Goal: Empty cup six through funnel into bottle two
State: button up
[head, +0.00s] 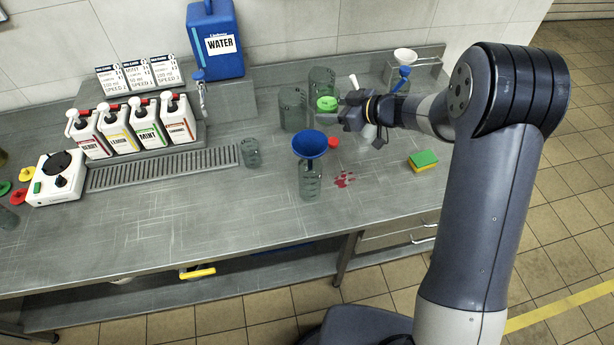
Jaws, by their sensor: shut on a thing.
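A blue funnel (310,144) sits in the mouth of a clear bottle (311,184) standing upright near the front middle of the counter. My gripper (342,112) is above the counter, behind and to the right of the funnel. It points left and is shut on a green round thing (326,103), which looks like a lid or a small cup with green contents; I cannot tell which. Clear jars (293,110) stand just behind and left of it. A small clear cup (250,153) stands left of the funnel. No numbers on cups or bottles are readable.
A red cap (333,143) and a red spill (344,179) lie near the bottle. A sponge (422,160) lies to the right. Pump bottles (133,128), a blue water container (215,42) and a white mixer base (57,178) stand left.

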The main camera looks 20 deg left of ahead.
aim_at(327, 125)
jog(key=shift+s+a+f+n+t, duration=0.1)
jog(key=shift+s+f+n+t, duration=0.25)
jog(key=shift+f+n, duration=0.2)
jog(key=shift+s+d+f+n+t, duration=0.1)
jog(key=shift+s+f+n+t, duration=0.2)
jog(key=shift+f+n+t, duration=0.25)
jog(key=shift+s+a+f+n+t, duration=0.1)
jog(key=shift+s+f+n+t, duration=0.1)
jog(key=shift+s+f+n, duration=0.3)
jog(key=shift+f+n+t+b, duration=0.15)
jog(key=shift+n+t+b, duration=0.2)
jog(key=shift+b, duration=0.85)
jog(key=shift+s+b, duration=0.15)
jog(key=shift+b, duration=0.45)
jog(key=shift+w+r+n+t+y+b, duration=0.2)
jog(key=shift+r+n+t+b, duration=0.45)
jog(key=shift+b, duration=1.25)
jog(key=shift+r+n+t+y+b, duration=0.35)
jog(key=shift+n+b, duration=0.45)
jog(key=shift+b, duration=1.05)
jog(key=shift+r+n+t+y+b, duration=0.65)
jog(key=shift+n+b, duration=0.85)
jog(key=shift+b, duration=2.65)
jog(key=shift+s+r+n+t+y+b, duration=0.4)
jog(key=shift+n+b, duration=0.5)
jog(key=shift+b, duration=1.4)
jog(key=shift+s+r+n+t+y+b, duration=0.15)
jog(key=shift+r+n+b, duration=0.6)
jog(key=shift+b, duration=1.55)
